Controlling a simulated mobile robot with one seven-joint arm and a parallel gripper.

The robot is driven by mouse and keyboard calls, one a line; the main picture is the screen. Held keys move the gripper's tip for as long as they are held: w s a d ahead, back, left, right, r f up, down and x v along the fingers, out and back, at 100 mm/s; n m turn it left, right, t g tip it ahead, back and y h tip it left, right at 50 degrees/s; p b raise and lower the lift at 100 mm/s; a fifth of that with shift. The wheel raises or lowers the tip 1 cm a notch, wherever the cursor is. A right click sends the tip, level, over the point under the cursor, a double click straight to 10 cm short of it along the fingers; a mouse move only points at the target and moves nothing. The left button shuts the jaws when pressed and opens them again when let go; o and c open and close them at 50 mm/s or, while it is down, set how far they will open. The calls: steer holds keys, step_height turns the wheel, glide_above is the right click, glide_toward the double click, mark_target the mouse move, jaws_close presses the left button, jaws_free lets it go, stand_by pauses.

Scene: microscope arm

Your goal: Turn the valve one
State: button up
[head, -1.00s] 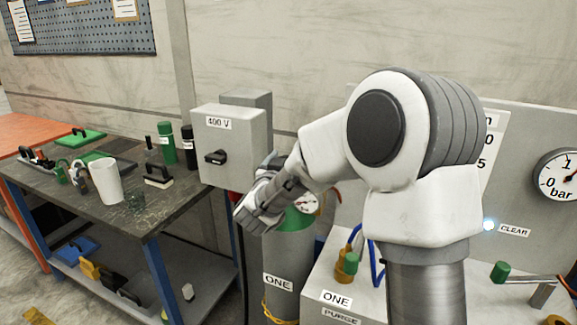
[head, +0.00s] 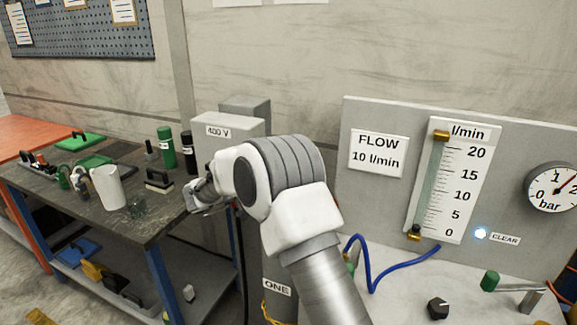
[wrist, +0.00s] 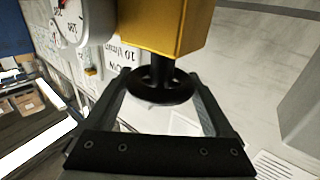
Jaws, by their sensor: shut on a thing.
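The grey cylinder (head: 281,272) labelled ONE stands right of the workbench. My arm hides its top and valve in the head view. In the wrist view a yellow valve body (wrist: 165,28) carries a black round handwheel (wrist: 162,92) on a short stem, with a white gauge (wrist: 85,20) beside it. My gripper (wrist: 158,80) has its two fingers on either side of this handwheel and is shut on it. In the head view my gripper (head: 203,196) is small and partly hidden behind my arm.
A grey 400 V switch box (head: 228,132) stands behind my wrist. The workbench (head: 100,215) with a white cup (head: 108,187) and bottles is at left. At right are a flow panel (head: 377,150), a blue hose (head: 385,275) and a black knob (head: 438,308).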

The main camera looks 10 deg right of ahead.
steer(key=shift+m+g, duration=0.3)
steer(key=shift+g, duration=0.2)
steer(key=o, duration=1.1)
steer(key=v, duration=1.7)
steer(key=shift+a+f, duration=0.15)
steer(key=shift+f, duration=0.05)
